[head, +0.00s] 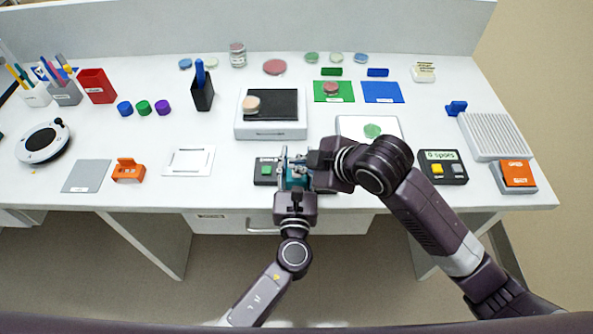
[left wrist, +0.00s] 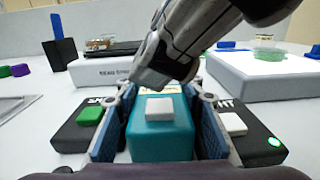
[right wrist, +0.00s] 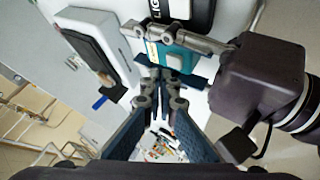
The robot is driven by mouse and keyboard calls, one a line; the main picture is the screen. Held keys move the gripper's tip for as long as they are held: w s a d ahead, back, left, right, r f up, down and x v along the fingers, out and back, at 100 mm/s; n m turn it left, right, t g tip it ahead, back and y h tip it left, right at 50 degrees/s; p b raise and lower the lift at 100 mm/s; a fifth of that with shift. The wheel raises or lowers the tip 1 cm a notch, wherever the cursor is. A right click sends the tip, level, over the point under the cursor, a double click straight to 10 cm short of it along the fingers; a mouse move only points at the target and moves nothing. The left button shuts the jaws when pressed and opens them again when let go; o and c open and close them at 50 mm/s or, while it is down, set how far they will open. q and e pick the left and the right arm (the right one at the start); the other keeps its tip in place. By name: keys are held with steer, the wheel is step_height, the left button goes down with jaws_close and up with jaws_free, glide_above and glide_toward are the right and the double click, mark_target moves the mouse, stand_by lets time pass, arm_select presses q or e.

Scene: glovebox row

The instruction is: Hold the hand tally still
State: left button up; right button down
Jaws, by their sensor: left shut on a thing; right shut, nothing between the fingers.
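The hand tally is a teal block (head: 297,179) with a pale button on top. It also shows large in the left wrist view (left wrist: 161,138). My left gripper (head: 295,184) is shut on it, with one blue finger pad on each side. My right gripper (head: 302,162) is shut and empty, its fingertips close over the tally's far side. In the right wrist view the tally (right wrist: 172,60) shows just beyond the right fingertips. I cannot tell whether they touch it. The right arm hides part of the tally in the head view.
A white scale-like device (head: 270,130) and a white platform with a green disc (head: 350,127) stand farther back. A black counter reading "0 spots" (head: 442,167) is at right. The front-left of the bench is partly clear.

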mark_target(298, 174)
steer(key=shift+f, duration=0.15)
steer(key=shift+f, duration=0.25)
steer(key=shift+f, duration=0.45)
stand_by(0.6)
steer(key=shift+r, duration=0.85)
steer(key=shift+r, duration=0.1)
steer(key=shift+r, duration=2.45)
